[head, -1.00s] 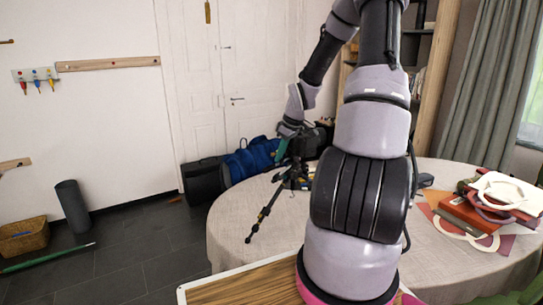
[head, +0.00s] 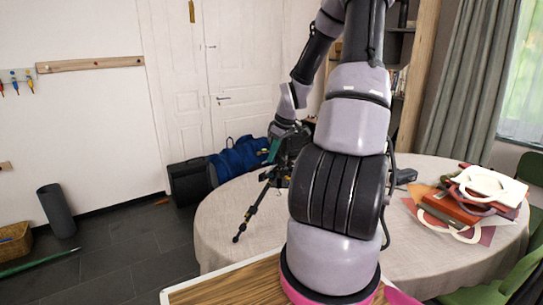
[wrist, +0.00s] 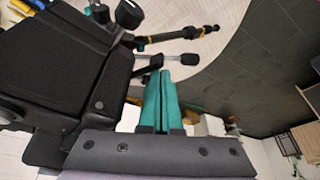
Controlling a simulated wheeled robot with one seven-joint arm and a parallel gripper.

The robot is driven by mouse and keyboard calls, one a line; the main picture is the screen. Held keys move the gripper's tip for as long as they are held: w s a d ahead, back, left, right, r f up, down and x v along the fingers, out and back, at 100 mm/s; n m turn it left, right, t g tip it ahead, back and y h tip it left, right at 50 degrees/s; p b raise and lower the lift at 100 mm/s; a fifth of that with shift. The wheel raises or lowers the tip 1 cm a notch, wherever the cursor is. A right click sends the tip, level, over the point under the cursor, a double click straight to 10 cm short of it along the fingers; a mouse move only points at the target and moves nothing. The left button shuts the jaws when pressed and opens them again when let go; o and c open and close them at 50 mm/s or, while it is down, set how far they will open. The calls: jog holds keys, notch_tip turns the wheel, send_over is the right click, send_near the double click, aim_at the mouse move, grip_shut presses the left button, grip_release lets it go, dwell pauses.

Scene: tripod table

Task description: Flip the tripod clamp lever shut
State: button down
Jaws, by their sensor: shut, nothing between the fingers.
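The black tripod (head: 257,203) stands on the round table, one leg spread toward the table's left side. Its upper part is mostly hidden behind my arm in the head view. In the wrist view the bulky black tripod head (wrist: 60,70) fills the left, with dark round knobs at the top. A short grey lever with a rounded end (wrist: 149,60) sticks out from its right side, and it looks like the clamp lever. My gripper (wrist: 161,75), with teal fingers, is shut and empty, its tips just below the lever. I cannot tell if they touch.
The round table (head: 225,235) has a light cloth. Blue and black bags (head: 238,158) stand behind the table.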

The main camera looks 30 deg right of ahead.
jog(key=shift+s+a, duration=0.1)
jog(key=shift+s, duration=0.7)
jog(key=shift+r, duration=0.15)
jog(key=v, duration=1)
jog(key=shift+s+r, duration=0.2)
